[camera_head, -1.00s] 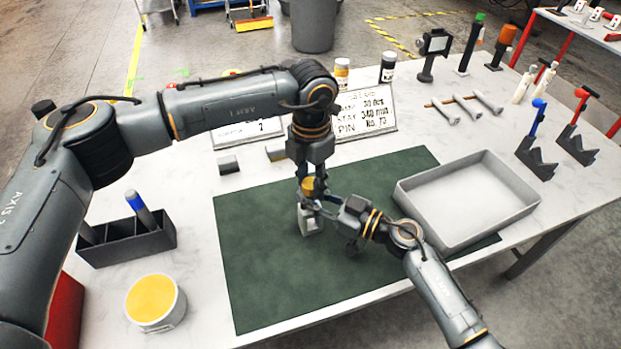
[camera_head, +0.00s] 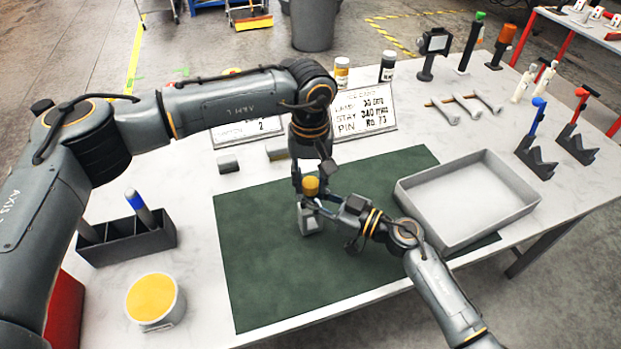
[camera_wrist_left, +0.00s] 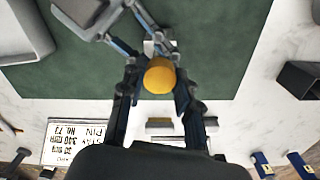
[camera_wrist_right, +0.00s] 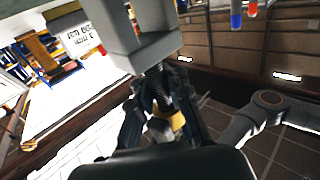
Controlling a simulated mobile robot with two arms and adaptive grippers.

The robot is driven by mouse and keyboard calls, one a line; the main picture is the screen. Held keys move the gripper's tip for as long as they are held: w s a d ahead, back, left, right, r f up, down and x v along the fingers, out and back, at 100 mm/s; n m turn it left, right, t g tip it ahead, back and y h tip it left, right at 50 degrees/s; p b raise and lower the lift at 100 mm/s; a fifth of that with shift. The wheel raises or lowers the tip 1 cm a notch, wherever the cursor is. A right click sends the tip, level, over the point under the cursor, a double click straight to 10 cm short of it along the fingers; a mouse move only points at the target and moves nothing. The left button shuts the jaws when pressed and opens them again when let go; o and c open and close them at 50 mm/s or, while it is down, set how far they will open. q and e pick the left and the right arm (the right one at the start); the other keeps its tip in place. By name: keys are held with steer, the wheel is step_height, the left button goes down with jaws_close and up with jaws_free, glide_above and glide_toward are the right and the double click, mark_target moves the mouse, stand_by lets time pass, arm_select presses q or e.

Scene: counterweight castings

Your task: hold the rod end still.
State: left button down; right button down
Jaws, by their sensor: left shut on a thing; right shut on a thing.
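A grey casting (camera_head: 311,222) stands upright on the green mat (camera_head: 265,265). A dark threaded rod (camera_wrist_right: 158,88) runs between it and a round yellow cap (camera_head: 311,186), as the right wrist view shows. My left gripper (camera_head: 309,188) comes from above and is shut on the yellow cap, which shows between its fingers in the left wrist view (camera_wrist_left: 159,76). My right gripper (camera_head: 322,205) comes in from the right, just under the cap, and is shut on the rod near its end. Its exact contact is partly hidden by the fingers.
A grey empty tray (camera_head: 465,200) lies right of the mat. A dark holder (camera_head: 128,240) and a yellow-topped round tub (camera_head: 153,300) stand at the left. The mat's front is clear.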

arm_select(q)
steer(key=m, duration=0.4)
steer(key=shift+w+a, duration=0.1)
steer(key=shift+w, duration=0.05)
steer(key=m, duration=0.6)
steer(key=c, duration=1)
jaws_free()
steer(key=shift+o, duration=0.2)
steer(key=shift+r, duration=2.25)
